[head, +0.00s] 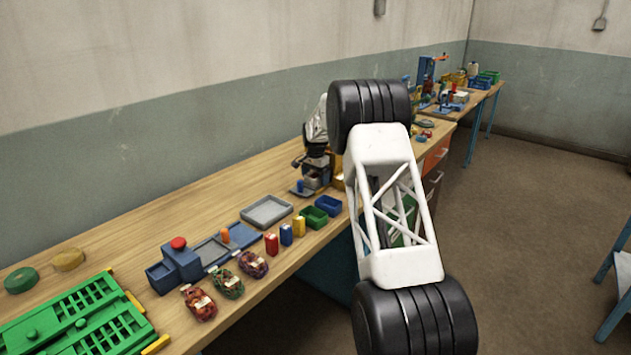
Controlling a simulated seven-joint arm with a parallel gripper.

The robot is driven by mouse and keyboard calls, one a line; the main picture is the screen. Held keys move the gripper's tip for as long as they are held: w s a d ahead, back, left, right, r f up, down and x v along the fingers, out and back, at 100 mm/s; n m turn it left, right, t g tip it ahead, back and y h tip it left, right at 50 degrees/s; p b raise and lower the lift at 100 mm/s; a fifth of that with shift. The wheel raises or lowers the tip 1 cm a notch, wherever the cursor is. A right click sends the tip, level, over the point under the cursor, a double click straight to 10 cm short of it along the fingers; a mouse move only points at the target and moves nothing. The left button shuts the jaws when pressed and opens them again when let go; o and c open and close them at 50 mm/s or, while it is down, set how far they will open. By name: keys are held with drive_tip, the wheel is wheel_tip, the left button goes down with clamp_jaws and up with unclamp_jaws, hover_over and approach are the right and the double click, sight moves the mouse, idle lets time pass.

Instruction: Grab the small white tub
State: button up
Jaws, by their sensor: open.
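I cannot make out a small white tub in the head view. My arm stands large at the centre right, a white open frame between black ribbed joints, and hides part of the bench and what lies behind it. Three small filled sacks lie along the front of the bench: a red-brown one (199,303), a green one (227,282) and a dark purple one (253,264), each with a pale label.
On the wooden bench (130,240) stand a blue fixture with a red knob (179,244), a grey tray (266,211), small red, blue and yellow containers, green (314,217) and blue bins (328,205), and a green rack (75,320). The floor at right is largely clear.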

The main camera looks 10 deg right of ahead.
drive_tip(key=c, duration=1.2)
drive_tip(key=shift+o, duration=0.2)
drive_tip(key=shift+r, duration=0.15)
drive_tip(key=shift+r, duration=1.65)
drive_tip(key=shift+s+d+r, duration=0.1)
drive_tip(key=shift+s+r, duration=0.15)
drive_tip(key=shift+s, duration=2.4)
drive_tip(key=shift+s+d+r, duration=0.1)
drive_tip(key=shift+s+r, duration=0.15)
drive_tip(key=shift+s, duration=2.4)
drive_tip(key=shift+s+d+r, duration=0.1)
drive_tip(key=shift+s+r, duration=0.15)
drive_tip(key=shift+s, duration=2.4)
